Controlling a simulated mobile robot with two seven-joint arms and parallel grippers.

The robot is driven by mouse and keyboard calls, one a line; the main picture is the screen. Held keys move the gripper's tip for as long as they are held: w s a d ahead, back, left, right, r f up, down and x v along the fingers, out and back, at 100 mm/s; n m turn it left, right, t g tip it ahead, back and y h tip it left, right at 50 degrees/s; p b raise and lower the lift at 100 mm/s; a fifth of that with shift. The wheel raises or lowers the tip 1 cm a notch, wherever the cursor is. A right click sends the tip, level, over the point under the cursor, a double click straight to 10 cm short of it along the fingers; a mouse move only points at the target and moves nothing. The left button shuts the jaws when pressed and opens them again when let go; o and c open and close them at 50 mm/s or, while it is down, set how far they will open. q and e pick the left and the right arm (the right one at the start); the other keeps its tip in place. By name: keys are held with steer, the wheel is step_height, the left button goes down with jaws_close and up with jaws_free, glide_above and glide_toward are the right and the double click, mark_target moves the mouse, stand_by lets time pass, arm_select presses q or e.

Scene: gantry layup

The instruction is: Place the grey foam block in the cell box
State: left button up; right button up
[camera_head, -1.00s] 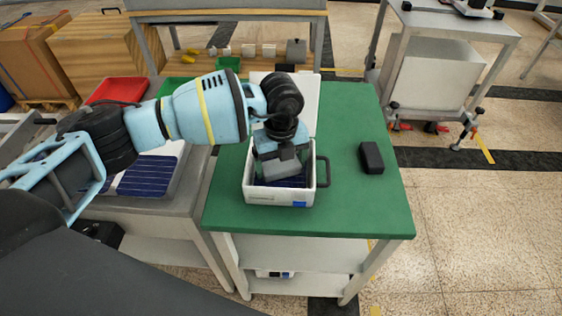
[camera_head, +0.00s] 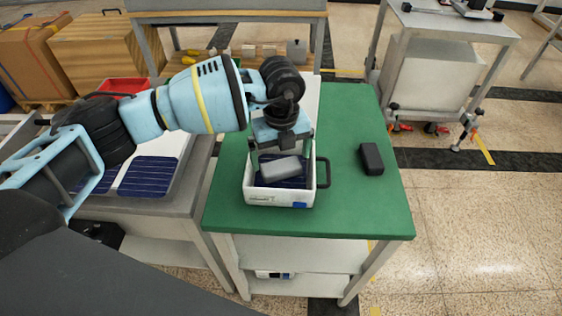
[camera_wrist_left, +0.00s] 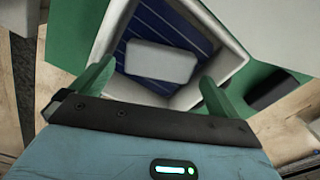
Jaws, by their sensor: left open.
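The grey foam block (camera_head: 281,169) lies inside the white cell box (camera_head: 282,200), over dark blue solar cells (camera_head: 298,182). In the left wrist view the block (camera_wrist_left: 160,61) lies on the blue cells, within the walls of the box (camera_wrist_left: 229,67). My left gripper (camera_head: 283,150) is just above the block, pointing down into the box. Its two green fingers stand wide apart in the left wrist view (camera_wrist_left: 155,84), and the block lies free between and beyond them. My right gripper is not in view.
The box stands on a green-topped table (camera_head: 355,210) with a black handle on its right side. A black block (camera_head: 371,158) lies to its right. A bench with blue solar cells (camera_head: 147,177) adjoins at the left. The table's front right is clear.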

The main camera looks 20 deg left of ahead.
mark_target(280, 166)
arm_select(q)
step_height(280, 166, up, 9)
steer(key=shift+f, duration=0.15)
stand_by(0.4)
